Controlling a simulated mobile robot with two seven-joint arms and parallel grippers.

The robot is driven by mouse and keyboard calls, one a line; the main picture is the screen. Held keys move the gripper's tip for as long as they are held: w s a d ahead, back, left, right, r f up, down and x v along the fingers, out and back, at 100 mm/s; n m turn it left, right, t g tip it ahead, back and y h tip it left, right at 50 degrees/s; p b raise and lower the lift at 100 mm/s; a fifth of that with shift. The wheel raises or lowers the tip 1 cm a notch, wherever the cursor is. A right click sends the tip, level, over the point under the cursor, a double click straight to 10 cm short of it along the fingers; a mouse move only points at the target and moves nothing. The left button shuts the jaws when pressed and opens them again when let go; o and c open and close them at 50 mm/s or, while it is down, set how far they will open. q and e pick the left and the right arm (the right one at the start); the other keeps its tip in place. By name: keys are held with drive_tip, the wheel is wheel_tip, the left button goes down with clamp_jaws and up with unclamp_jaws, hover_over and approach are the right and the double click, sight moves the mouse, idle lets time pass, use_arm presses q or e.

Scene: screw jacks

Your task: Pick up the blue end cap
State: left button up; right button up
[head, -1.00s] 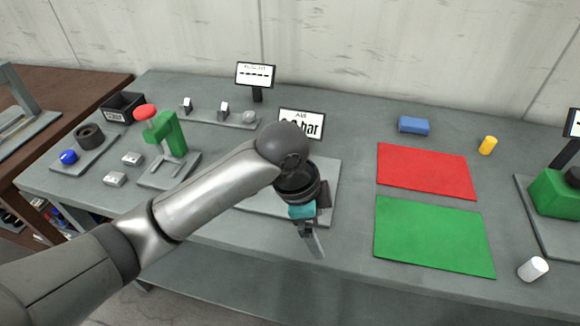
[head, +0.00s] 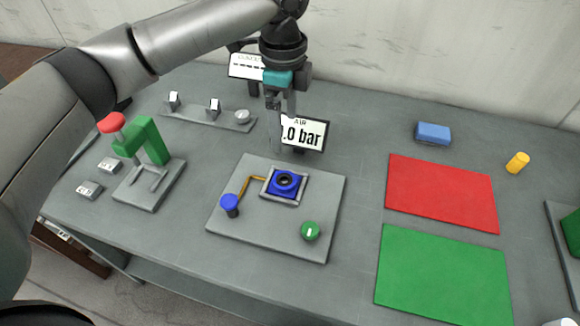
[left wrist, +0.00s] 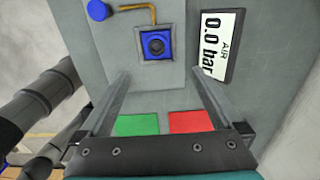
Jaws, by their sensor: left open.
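A blue square part (head: 285,183) with a dark round opening sits in a grey frame on a grey plate (head: 270,237); it also shows in the left wrist view (left wrist: 154,44). A blue round-topped piece (head: 230,204) stands at the plate's left, by a bent orange rod. I cannot tell for certain which blue piece is the end cap, but the framed square part looks most like one. My left gripper (head: 283,112) is above the table, behind the plate in the head view, open and empty. In the wrist view its fingers (left wrist: 157,72) point toward the plate, apart from the square part.
The air display (head: 304,133) stands behind the plate. A green button (head: 310,231) is at its right front. Red (head: 440,193) and green (head: 440,277) mats lie right, with a blue block (head: 433,133) and yellow cylinder (head: 517,163) beyond. A green press (head: 150,150) stands left.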

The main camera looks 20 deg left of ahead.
use_arm(q)
hover_over(285, 179)
wheel_tip(285, 179, down, 5)
wheel_tip(285, 179, down, 4)
drive_tip(key=shift+f+b, duration=0.1)
drive_tip(key=shift+b, duration=0.65)
drive_tip(key=shift+f, duration=0.35)
wheel_tip(285, 179, down, 5)
drive_tip(key=shift+s+f+b, duration=0.1)
drive_tip(key=shift+b, duration=0.5)
use_arm(e)
drive_tip(key=s+f, duration=0.2)
drive_tip(key=shift+s+f, duration=0.4)
use_arm(q)
clamp_jaws()
use_arm(e)
drive_tip(key=shift+s+g, duration=0.2)
drive_tip(key=shift+g, duration=0.1)
